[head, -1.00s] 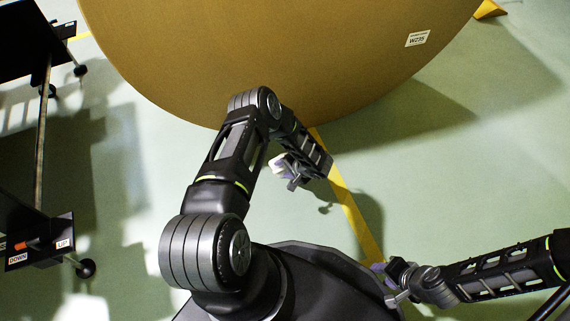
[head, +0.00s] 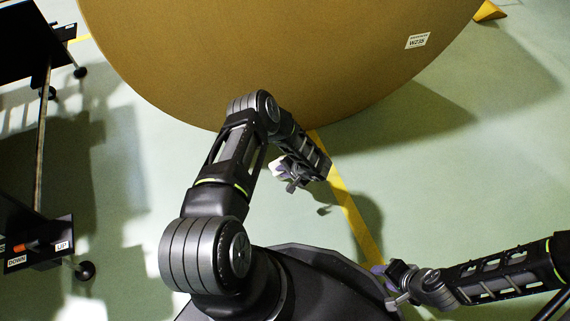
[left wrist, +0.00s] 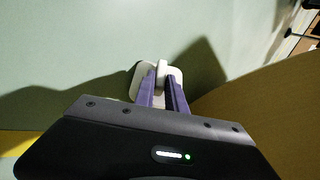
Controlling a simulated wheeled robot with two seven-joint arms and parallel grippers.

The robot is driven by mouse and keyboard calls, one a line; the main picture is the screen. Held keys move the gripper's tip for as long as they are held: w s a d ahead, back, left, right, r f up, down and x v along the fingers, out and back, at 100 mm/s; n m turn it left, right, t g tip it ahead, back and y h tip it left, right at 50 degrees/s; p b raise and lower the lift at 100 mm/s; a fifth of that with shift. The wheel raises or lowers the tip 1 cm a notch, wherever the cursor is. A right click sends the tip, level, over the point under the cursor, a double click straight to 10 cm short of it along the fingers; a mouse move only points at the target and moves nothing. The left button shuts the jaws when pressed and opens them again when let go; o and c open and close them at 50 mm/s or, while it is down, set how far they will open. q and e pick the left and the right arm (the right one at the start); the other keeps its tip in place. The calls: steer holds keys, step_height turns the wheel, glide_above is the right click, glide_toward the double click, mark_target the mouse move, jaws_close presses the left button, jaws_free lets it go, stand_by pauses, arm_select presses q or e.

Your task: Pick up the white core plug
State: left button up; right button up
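The white core plug (left wrist: 136,88) shows in the left wrist view as a pale rounded plate with an upright tab. My left gripper (left wrist: 161,86) has its purple fingers on either side of that tab, apparently touching it, so it looks shut on the plug. The fingers and the gripper body hide part of the plate. In the head view my left gripper (head: 283,172) is above the floor near the roll's edge, with a small whitish patch at its tip. My right gripper (head: 381,272) is at the lower right, away from the plug; its opening is too small to tell.
A huge brown kraft roll (head: 270,60) with a white label fills the top of the head view. A black frame on casters with UP and DOWN labels (head: 40,243) stands at the left. A yellow line (head: 350,205) crosses the otherwise clear green floor.

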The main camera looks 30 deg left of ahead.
arm_select(q)
jaws_close()
stand_by(0.3)
step_height(320, 180, up, 9)
steer(key=p, duration=0.4)
steer(key=shift+f, duration=0.1)
steer(key=shift+r, duration=0.6)
